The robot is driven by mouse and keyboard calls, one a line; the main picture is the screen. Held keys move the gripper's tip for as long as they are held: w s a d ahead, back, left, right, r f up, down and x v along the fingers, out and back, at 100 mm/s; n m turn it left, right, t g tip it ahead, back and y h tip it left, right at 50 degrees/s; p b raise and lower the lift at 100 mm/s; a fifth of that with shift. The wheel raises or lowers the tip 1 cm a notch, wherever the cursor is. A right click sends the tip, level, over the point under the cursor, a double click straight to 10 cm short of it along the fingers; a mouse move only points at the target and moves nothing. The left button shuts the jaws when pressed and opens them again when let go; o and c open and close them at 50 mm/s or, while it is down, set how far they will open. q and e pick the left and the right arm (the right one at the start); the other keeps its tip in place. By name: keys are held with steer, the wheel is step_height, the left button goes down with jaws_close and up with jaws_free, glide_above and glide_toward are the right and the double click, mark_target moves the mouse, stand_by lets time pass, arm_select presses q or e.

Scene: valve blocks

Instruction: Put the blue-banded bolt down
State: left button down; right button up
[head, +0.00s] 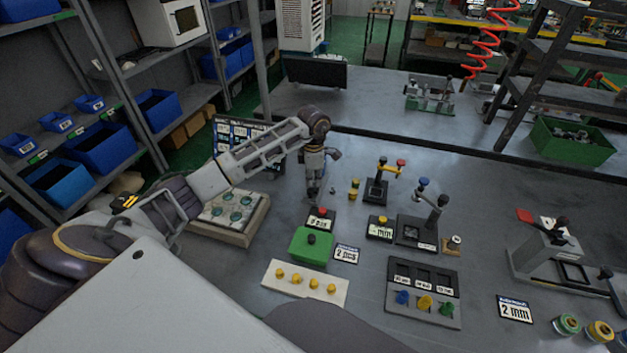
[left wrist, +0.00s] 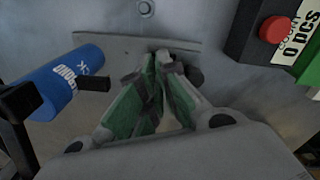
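My left gripper (head: 314,192) points down at the bench in the head view, just behind the red-button counter. In the left wrist view its green-padded fingers (left wrist: 158,62) are drawn close together. A dark, rounded piece (left wrist: 192,75) shows at the fingertips. It looks like the end of the bolt between them, but most of it is hidden and I cannot make out a blue band. Whether it touches the surface below is unclear. My right gripper is not in view.
A blue labelled bottle (left wrist: 65,83) stands beside the gripper. The red-button counter (left wrist: 273,30) is on the other side. A small loose bolt (head: 333,190) lies close by. A yellow-banded piece (head: 354,189), a green box (head: 311,246) and a sorting tray (head: 424,317) are farther right or nearer.

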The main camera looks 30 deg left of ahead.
mark_target(314, 182)
arm_select(q)
steer(key=shift+f, duration=0.15)
steer(key=c, duration=1.9)
jaws_free()
steer(key=shift+r+b, duration=0.3)
steer(key=shift+r, duration=5.8)
